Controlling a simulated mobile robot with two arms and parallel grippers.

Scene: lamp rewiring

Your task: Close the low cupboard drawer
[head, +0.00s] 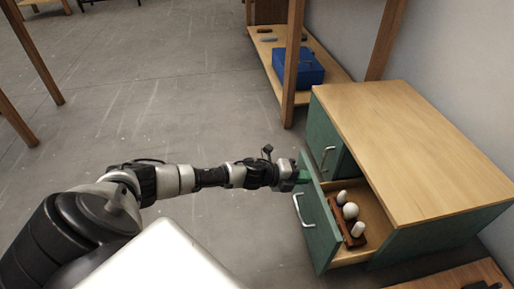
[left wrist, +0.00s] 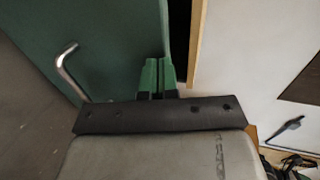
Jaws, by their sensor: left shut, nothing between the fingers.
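The low cupboard (head: 420,140) has a wooden top and green sides. Its drawer (head: 320,228) is pulled out, with a metal handle (head: 303,210) on its green front. A dark wooden rack (head: 357,241) with white bulb-like pieces lies inside the drawer. My left gripper (head: 303,175) has green fingertips and is at the upper end of the drawer front. In the left wrist view its fingers (left wrist: 157,75) are together and empty, over a green panel (left wrist: 120,40) with a handle (left wrist: 66,70) to the left. I cannot tell if they touch it. My right gripper is not in view.
A green door with a handle (head: 327,157) sits beside the drawer. A wooden shelf unit (head: 292,60) with a blue box (head: 298,68) stands behind. A wooden surface (head: 450,279) is at the lower right. The grey floor (head: 190,90) to the left is mostly clear.

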